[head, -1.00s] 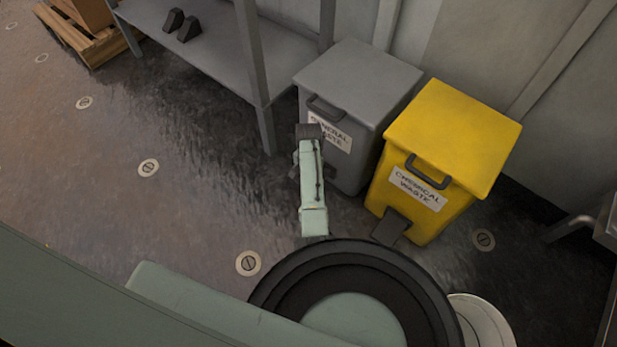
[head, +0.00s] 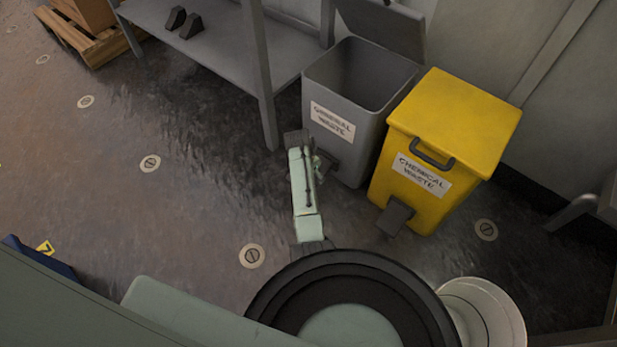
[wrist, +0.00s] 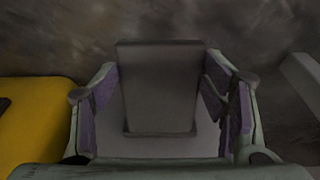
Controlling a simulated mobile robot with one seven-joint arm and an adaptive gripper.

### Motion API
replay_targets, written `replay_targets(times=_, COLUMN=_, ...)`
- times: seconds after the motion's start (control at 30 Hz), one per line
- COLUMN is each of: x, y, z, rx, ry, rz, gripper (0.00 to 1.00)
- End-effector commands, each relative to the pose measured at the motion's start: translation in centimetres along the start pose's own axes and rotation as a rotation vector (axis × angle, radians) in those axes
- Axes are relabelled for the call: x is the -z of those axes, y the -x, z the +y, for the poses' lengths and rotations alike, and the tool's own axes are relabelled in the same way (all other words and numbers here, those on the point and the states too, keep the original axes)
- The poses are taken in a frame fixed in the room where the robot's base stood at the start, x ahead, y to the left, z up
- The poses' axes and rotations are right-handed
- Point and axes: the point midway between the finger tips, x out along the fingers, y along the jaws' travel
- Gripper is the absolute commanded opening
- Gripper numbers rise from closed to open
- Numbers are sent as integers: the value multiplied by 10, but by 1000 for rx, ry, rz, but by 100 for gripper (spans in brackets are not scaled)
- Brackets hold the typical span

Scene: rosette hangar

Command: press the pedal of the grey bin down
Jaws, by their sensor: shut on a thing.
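The grey bin (head: 350,150), labelled general waste, stands against the wall with its lid (head: 385,28) raised and its dark inside showing. Its dark pedal (wrist: 160,88) shows between my fingers in the wrist view. In the head view, a small part of the pedal (head: 328,160) shows low on the bin's front, beside my arm. My gripper (wrist: 162,100) is shut on the pedal, with a finger at each side of it. In the head view my arm's end largely hides the gripper (head: 320,164).
The yellow chemical waste bin (head: 440,150) stands close to the right of the grey bin, lid shut, its own pedal (head: 396,217) at the front. A grey shelf unit (head: 262,75) stands to the left.

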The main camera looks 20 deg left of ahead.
Motion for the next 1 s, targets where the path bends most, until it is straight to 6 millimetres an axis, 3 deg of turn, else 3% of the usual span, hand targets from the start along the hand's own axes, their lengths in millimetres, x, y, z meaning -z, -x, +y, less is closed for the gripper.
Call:
replay_targets(times=0.13, x=-5, y=-10, z=1, rx=-1, ry=-1, rz=13, gripper=16)
replay_targets(times=0.4, x=-7, y=-11, z=1, rx=-2, ry=0, rz=9, gripper=16)
replay_targets(times=0.43, x=-7, y=-11, z=1, rx=-3, ry=0, rz=8, gripper=68)
replay_targets(times=0.7, x=-6, y=-10, z=1, rx=-2, ry=0, rz=10, gripper=86)
replay_targets(times=1.0, x=-5, y=-9, z=1, rx=-1, ry=0, rz=12, gripper=87)
